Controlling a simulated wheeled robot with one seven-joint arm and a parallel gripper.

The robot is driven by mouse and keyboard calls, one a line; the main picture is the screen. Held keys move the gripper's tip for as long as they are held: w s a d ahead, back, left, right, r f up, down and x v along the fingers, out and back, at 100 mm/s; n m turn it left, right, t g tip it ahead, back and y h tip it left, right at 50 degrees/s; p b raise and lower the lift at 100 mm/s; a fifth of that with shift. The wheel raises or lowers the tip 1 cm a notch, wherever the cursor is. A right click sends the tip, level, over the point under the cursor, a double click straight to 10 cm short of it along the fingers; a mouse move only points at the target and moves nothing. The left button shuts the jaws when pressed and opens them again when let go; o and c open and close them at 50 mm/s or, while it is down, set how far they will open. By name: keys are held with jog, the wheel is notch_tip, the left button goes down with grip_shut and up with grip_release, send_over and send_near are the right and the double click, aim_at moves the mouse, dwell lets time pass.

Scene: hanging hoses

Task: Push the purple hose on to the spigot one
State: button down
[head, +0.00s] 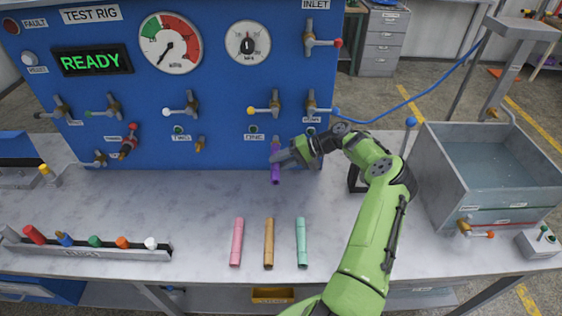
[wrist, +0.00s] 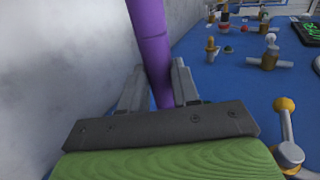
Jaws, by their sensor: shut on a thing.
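The purple hose (head: 275,174) is a short tube standing roughly upright against the lower part of the blue panel, just right of and below the label ONE. My gripper (head: 277,157) comes from the right and is shut on it. In the wrist view the hose (wrist: 150,42) passes between the two fingers of my gripper (wrist: 158,78). Spigot one is not clearly visible; the hose and gripper cover the place beside its label. I cannot tell whether the hose end touches or encloses it.
Pink (head: 236,242), tan (head: 268,243) and teal (head: 301,242) hoses lie on the grey bench (head: 190,215). A rack (head: 90,250) of coloured plugs is at left. Valve handles (head: 262,110) stick out above the hose. A water tank (head: 495,175) stands at right.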

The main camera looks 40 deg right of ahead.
jog(key=shift+w+d+r, duration=0.1)
jog(key=shift+w+d, duration=0.05)
dwell(0.3)
jog(key=c, duration=0.8)
grip_release()
jog(key=shift+w, duration=0.15)
jog(key=shift+o, duration=0.2)
jog(key=v, duration=1.5)
jog(key=shift+s+d+p, duration=0.25)
jog(key=shift+s+p, duration=0.1)
